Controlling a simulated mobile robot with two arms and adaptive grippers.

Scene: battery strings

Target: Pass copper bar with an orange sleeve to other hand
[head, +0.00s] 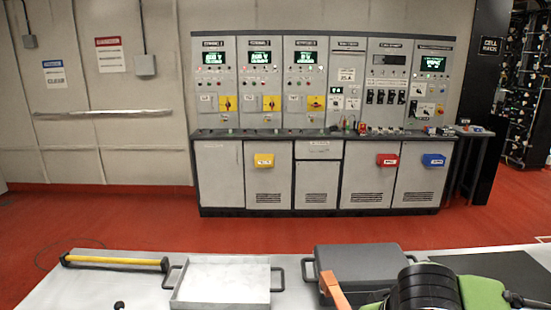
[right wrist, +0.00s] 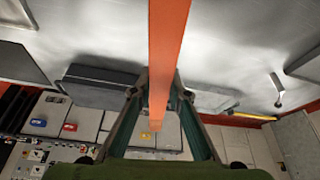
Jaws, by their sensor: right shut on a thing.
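The copper bar with an orange sleeve (head: 335,289) shows at the bottom of the head view, tilted, beside my right arm. In the right wrist view the orange-sleeved bar (right wrist: 168,40) runs from the top edge down between the fingers, and a paler end sticks out beyond them. My right gripper (right wrist: 157,90) is shut on the bar, one finger on each side, and holds it above the table. In the head view its fingers are hidden behind my arm. My left gripper is not in view.
A grey table (head: 110,288) holds a yellow-handled bar tool (head: 115,261), a shallow metal tray (head: 222,281) with side handles, a dark grey case (head: 358,262) close to the held bar, and a dark mat (head: 495,266). Control cabinets (head: 320,120) stand beyond the red floor.

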